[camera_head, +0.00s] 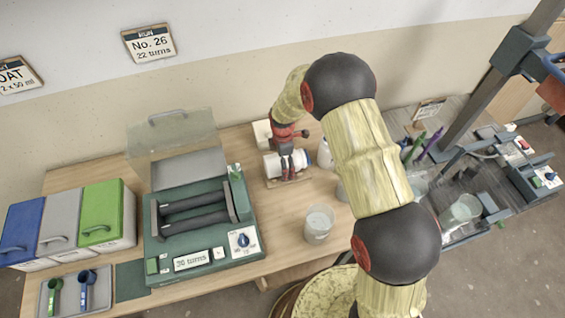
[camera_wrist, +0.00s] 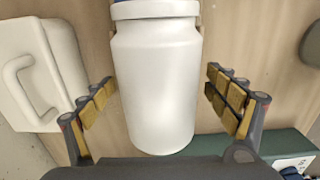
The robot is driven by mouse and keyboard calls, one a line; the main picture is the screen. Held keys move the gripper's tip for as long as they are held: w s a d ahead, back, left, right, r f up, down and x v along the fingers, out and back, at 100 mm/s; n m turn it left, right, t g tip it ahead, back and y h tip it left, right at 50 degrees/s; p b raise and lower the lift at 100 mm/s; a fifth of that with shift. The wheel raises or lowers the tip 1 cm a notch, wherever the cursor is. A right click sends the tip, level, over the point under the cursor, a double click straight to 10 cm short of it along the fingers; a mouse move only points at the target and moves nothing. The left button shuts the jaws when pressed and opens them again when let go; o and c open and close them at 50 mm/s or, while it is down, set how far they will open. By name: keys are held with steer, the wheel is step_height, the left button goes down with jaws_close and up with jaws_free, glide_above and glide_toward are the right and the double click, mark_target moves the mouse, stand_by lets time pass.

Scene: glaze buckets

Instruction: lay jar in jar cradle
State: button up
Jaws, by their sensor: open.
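The white jar (camera_head: 272,165) lies on its side on a small wooden cradle (camera_head: 292,183) on the table, left of my forearm in the head view. My gripper (camera_head: 287,160) is above it and partly covers it. In the wrist view the jar (camera_wrist: 158,85) fills the middle, with its blue-edged lid (camera_wrist: 155,8) at the top edge. My gripper (camera_wrist: 160,100) is open, one finger on each side of the jar, with a visible gap on both sides. The cradle's contact with the jar is hidden from the wrist view.
A green roller machine (camera_head: 205,245) with a raised clear cover stands to the left. A white container with a handle (camera_wrist: 40,75) is close to the left finger. A clear beaker (camera_head: 319,222) stands in front on the table. Blue, grey and green-lidded bins (camera_head: 108,212) are further left.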

step_height(320, 180, up, 12)
steer(key=shift+w+r, duration=0.1)
stand_by(0.4)
steer(key=shift+s+m, duration=0.2)
steer(key=shift+m, duration=1)
steer(key=s+d+r+m+t+b, duration=0.1)
steer(key=s+d+r+m+t, duration=0.1)
steer(key=s+d+r+m, duration=0.2)
steer(key=s+d+r+m+t+b, duration=0.1)
steer(key=s+d+r+m, duration=0.4)
steer(key=s+r+m, duration=0.3)
steer(key=s+d+r+m+t+b, duration=0.1)
steer(key=s+d+r+m, duration=0.3)
steer(key=s+r, duration=0.8)
steer(key=s+m+t, duration=0.1)
steer(key=s, duration=0.4)
steer(key=shift+s+d+r+m+t+b, duration=0.2)
steer(key=shift+s+m+t+b, duration=0.1)
steer(key=shift+m, duration=0.1)
steer(key=shift+a, duration=0.15)
